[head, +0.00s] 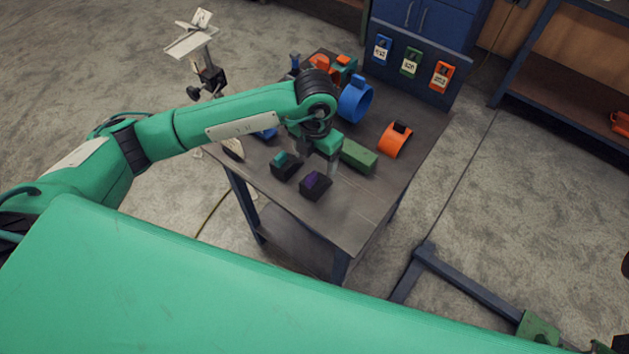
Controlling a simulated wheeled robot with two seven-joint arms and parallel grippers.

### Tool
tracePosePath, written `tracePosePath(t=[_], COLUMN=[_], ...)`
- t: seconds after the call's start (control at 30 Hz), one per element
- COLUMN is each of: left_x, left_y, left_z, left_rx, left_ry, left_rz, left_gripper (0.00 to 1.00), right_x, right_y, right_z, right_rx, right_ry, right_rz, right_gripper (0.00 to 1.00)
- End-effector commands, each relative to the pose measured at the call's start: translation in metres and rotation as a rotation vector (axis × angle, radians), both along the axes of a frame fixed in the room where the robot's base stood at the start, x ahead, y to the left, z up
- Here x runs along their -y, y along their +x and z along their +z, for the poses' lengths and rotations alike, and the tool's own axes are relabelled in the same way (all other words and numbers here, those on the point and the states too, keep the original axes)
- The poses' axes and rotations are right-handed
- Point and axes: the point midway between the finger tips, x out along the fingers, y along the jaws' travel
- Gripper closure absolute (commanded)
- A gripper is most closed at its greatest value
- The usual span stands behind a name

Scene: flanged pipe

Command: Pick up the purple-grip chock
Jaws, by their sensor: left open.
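The purple-grip chock (316,185) is a dark block with a purple top. It sits near the front part of the grey table (355,222). A similar dark chock with a teal grip (285,165) stands just to its left and behind it. My left gripper (319,168) is open and points down beside and behind the purple-grip chock. Its fingers are small and partly hidden, so I cannot tell whether they touch it. My right gripper is not in view.
A green block (359,157) lies close to the right of my left gripper. An orange curved piece (396,140) and a blue ring (356,99) stand farther back. A blue panel with several coloured tags (410,62) rises behind the table. The table's front right is clear.

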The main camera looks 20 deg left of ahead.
Motion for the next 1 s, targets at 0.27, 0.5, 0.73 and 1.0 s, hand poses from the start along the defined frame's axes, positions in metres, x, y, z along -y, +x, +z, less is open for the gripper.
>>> tracePosePath(t=[0.27,0.5,0.73,1.0], left_x=[0.0,-0.001,0.0,0.0], left_y=[0.0,-0.004,-0.003,-0.003], left_z=[-0.026,-0.056,-0.077,-0.077], left_rx=[-0.002,-0.005,-0.001,0.0], left_ry=[-0.002,0.0,-0.003,-0.003], left_rz=[0.0,0.0,-0.002,-0.002], left_gripper=[0.25,0.25,0.25,0.43], right_x=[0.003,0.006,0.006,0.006], right_y=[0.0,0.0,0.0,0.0], right_z=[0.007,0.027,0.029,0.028], right_rx=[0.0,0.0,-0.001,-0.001], right_ry=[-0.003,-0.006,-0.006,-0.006], right_rz=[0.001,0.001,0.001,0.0], right_gripper=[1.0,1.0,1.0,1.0])
